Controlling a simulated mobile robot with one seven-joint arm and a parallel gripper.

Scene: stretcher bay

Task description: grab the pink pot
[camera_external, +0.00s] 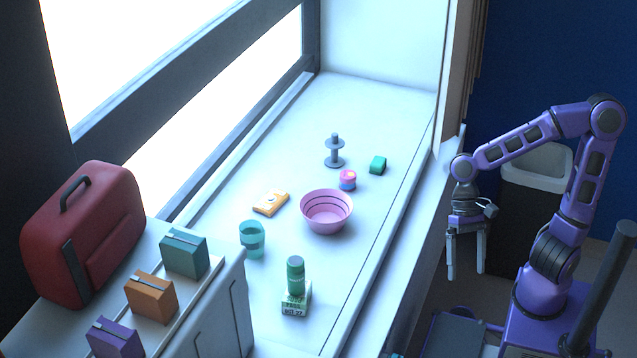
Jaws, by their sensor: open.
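Two pinkish things stand on the white sill. I cannot tell for certain which one is the pink pot. My gripper (466,269) points down with its two fingers apart, empty. It hangs to the right of the sill, beyond its edge, apart from both.
A teal cup (252,239) and a green bottle on a lettered box (295,302) stand nearer. The sill's raised right edge lies between my gripper and these things.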

